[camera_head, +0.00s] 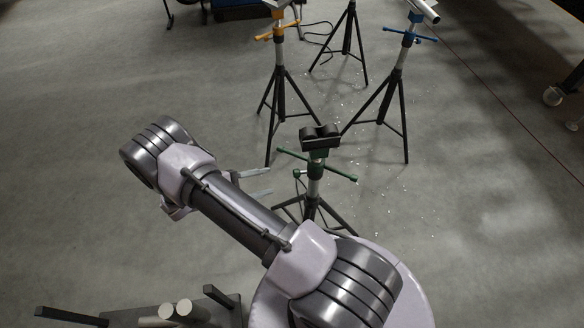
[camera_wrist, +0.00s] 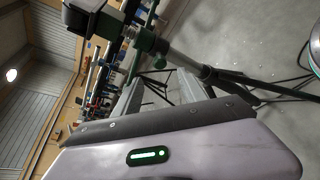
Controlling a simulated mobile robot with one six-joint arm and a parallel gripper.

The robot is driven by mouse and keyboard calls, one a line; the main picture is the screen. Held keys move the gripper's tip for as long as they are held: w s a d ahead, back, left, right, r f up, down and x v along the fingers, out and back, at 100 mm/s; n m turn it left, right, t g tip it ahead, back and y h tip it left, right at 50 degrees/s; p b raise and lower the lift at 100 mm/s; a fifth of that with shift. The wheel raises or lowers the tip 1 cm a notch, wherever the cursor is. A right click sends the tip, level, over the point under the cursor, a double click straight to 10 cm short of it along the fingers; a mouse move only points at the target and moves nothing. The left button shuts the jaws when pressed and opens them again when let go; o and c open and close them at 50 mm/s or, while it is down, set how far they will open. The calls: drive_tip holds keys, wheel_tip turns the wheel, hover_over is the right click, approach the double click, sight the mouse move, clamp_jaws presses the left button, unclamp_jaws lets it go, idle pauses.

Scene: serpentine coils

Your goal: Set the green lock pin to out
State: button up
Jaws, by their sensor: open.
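The green-marked stand (camera_head: 316,186) is upright on its tripod legs, with a dark roller head on top and a green T-handle across its upper part. A small green knob, which looks like the lock pin (camera_head: 297,173), sticks out on the left of its post. How far out it is cannot be told. My gripper (camera_head: 269,181) is open and empty, its fingers pointing right toward the post, a little left of the knob. In the wrist view the stand (camera_wrist: 182,52) lies sideways beyond my open fingers (camera_wrist: 158,82). The fingers do not visibly touch it.
A stand with an orange handle (camera_head: 279,80) and one with a blue handle (camera_head: 395,80) are behind. Another tripod (camera_head: 348,40) stands between them. A cable lies on the floor at the back. Bare floor is open to the left and right of the green stand.

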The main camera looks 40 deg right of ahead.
sight(296, 174)
drive_tip(key=b+x, duration=0.2)
drive_tip(key=x, duration=0.9)
drive_tip(key=shift+d+f, duration=0.1)
drive_tip(key=shift+d, duration=0.3)
clamp_jaws()
idle(0.6)
